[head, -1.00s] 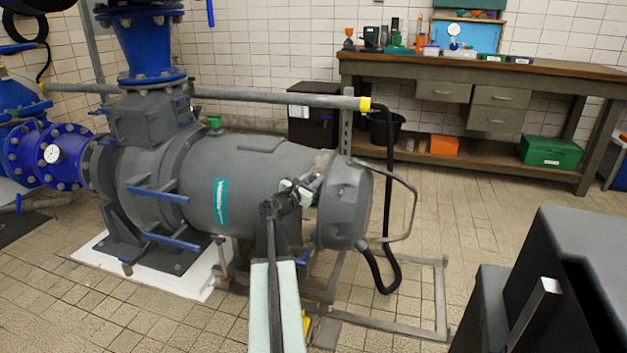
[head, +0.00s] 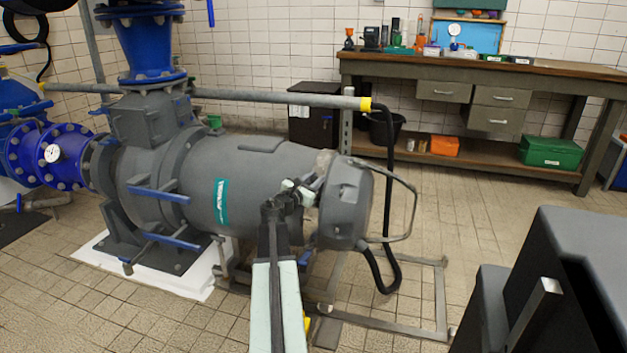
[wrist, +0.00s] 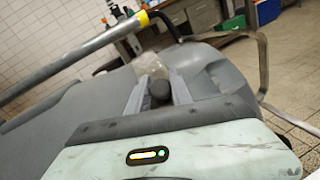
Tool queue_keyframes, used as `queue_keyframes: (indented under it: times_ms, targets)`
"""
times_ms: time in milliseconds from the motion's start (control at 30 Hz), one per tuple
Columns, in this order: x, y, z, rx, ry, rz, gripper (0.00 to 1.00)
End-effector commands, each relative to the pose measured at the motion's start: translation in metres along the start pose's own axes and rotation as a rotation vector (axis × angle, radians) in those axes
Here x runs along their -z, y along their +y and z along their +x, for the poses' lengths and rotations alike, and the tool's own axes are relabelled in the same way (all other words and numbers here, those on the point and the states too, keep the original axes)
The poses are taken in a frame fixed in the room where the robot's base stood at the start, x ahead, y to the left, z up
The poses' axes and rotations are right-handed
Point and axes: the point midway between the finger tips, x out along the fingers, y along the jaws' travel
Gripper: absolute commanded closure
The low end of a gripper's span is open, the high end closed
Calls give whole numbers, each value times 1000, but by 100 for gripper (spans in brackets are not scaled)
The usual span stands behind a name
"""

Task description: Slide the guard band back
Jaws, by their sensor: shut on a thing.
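The big grey pump motor (head: 262,190) lies on its side with a teal label. A pale, see-through band (head: 324,160) shows at the top of the seam before its end cap (head: 345,205); I take it to be the guard band. It also shows in the wrist view (wrist: 153,66), just beyond my fingertips. My gripper (head: 314,184) is at the seam on the motor's near side. In the wrist view its two fingers (wrist: 158,80) are closed around a dark grey rounded knob (wrist: 158,90). Whether the knob joins the band is not clear. The band's lower part is hidden.
A bent metal handle (head: 412,200) and black hose (head: 388,180) stand right of the end cap. A grey rail (head: 270,97) runs behind the motor. A floor frame (head: 400,332) lies below. A workbench (head: 480,75) stands at the back, with clear floor before it.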

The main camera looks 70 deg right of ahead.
Motion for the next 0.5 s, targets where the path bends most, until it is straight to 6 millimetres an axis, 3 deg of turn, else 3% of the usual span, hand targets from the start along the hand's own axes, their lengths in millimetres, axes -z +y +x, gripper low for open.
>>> queue_keyframes:
  times_ms: [233,500]
  targets:
    - [-9,-44,9,7,0,1,100]
    - [-10,-50,11,10,-1,1,100]
